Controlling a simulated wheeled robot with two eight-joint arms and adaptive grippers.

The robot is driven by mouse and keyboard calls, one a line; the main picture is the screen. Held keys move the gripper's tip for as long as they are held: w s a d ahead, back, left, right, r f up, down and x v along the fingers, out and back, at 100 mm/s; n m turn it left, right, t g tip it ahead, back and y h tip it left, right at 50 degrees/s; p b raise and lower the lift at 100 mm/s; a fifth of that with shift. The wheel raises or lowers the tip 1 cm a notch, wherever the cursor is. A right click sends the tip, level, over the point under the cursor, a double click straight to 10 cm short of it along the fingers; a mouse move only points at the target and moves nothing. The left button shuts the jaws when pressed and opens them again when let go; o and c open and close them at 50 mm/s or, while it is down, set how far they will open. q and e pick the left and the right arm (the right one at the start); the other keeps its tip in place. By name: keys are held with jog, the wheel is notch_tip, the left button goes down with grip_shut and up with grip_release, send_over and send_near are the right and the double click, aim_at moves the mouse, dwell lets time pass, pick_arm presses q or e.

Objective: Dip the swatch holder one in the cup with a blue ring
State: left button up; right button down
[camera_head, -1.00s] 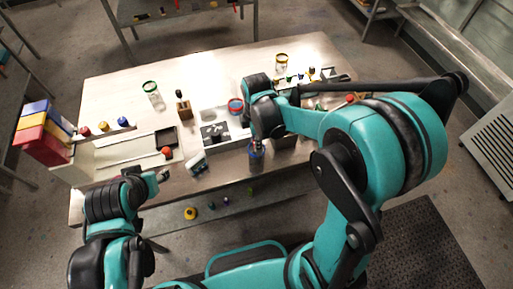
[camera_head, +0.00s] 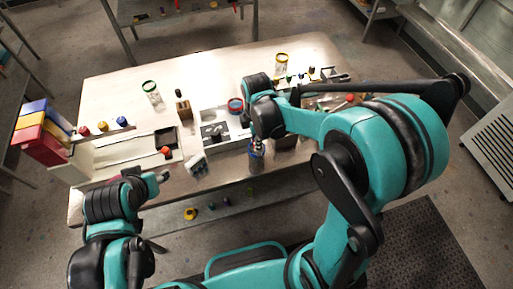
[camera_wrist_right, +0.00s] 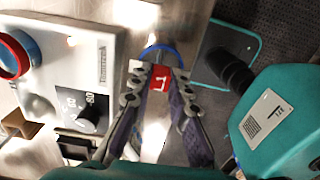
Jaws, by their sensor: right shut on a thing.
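My right gripper (camera_wrist_right: 161,80) is shut on swatch holder one (camera_wrist_right: 160,77), which shows a red face with a white 1. The cup with a blue ring (camera_wrist_right: 150,50) is at the fingertips in the right wrist view, its ring arching behind the holder. The holder's lower end is hidden, so I cannot tell how deep it sits in the cup. In the head view my right gripper (camera_head: 257,135) is over the table's front edge area, with the blue-ringed cup (camera_head: 256,153) below it. My left gripper (camera_head: 160,178) is at the front left; its jaws are too small to read.
A red-ringed cup (camera_head: 236,105) stands by a pale unit with a black dial (camera_wrist_right: 88,118), left of my right gripper. A green-ringed cup (camera_head: 150,90) and a yellow-ringed cup (camera_head: 283,60) stand farther back. Coloured bins (camera_head: 40,132) are at the left. The table's back left is clear.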

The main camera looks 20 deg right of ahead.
pick_arm(q)
jog(key=shift+r, duration=0.15)
jog(key=shift+r, duration=0.1)
jog(key=shift+f, duration=0.35)
jog(key=shift+r, duration=0.1)
jog(key=shift+f, duration=0.25)
dwell(0.6)
jog(key=shift+r, duration=0.2)
jog(key=shift+r, duration=0.1)
